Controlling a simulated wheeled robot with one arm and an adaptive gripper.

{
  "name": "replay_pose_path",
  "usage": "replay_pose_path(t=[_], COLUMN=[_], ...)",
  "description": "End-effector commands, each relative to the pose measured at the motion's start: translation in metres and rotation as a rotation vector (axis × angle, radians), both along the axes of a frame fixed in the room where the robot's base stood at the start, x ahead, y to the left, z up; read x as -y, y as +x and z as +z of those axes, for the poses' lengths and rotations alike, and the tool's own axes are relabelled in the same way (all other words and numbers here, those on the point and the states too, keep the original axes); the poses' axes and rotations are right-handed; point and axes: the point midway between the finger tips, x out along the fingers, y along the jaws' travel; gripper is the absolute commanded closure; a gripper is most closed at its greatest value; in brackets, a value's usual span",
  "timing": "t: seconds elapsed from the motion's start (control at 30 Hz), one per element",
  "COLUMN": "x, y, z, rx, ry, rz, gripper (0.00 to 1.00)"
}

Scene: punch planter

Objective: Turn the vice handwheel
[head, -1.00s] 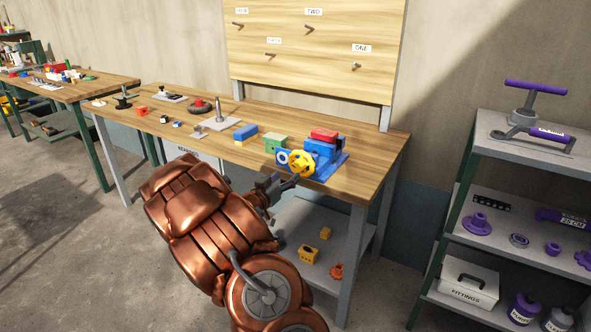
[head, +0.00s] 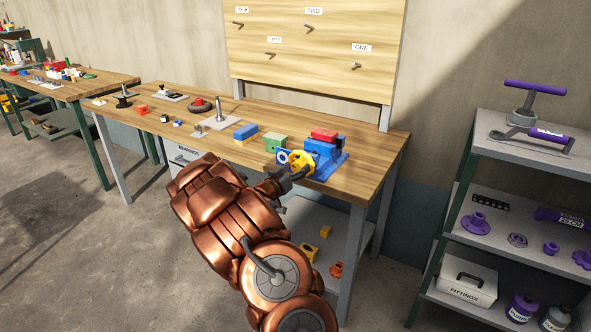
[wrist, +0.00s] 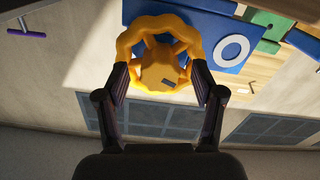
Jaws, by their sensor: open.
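The yellow vice handwheel (head: 301,161) is on the front of the blue vice (head: 322,155) near the right end of the wooden workbench. A red block (head: 324,135) shows on top of the vice. In the wrist view, the handwheel (wrist: 160,55) has a wavy rim, spokes and a hub with a dark slot. My gripper (wrist: 160,82) is open, with one finger at each lower side of the handwheel rim. I cannot tell whether the fingers touch it. In the head view, my gripper (head: 294,174) is just in front of the handwheel and partly covers it.
A green block (head: 274,142) stands left of the vice, and a blue-and-yellow block (head: 245,133) lies further left. The bench's lower shelf (head: 300,212) holds yellow parts. A grey shelf unit (head: 480,165) with purple items stands at right. A pegboard (head: 315,40) rises behind.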

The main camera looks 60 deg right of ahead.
Motion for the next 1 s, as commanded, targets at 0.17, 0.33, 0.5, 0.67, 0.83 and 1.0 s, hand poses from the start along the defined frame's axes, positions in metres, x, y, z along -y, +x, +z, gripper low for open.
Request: replay_pose_path(t=[0.17,0.33,0.5,0.67,0.83,1.0], x=[-0.0002,-0.0003,-0.0004,-0.0004,-0.0005,-0.0006], y=[0.0001,0.0002,0.0003,0.0003,0.0004,0.0006], z=[-0.0001,-0.0001,-0.0002,-0.0003,-0.0024,-0.0037], rx=[0.0,0.0,0.0,0.0,0.03,0.104], ry=[0.0,0.0,0.0,0.001,0.002,0.006], rz=[0.0,0.0,0.001,0.001,0.0,0.001], gripper=[0.45,0.62,0.8,0.92,0.92,0.92])
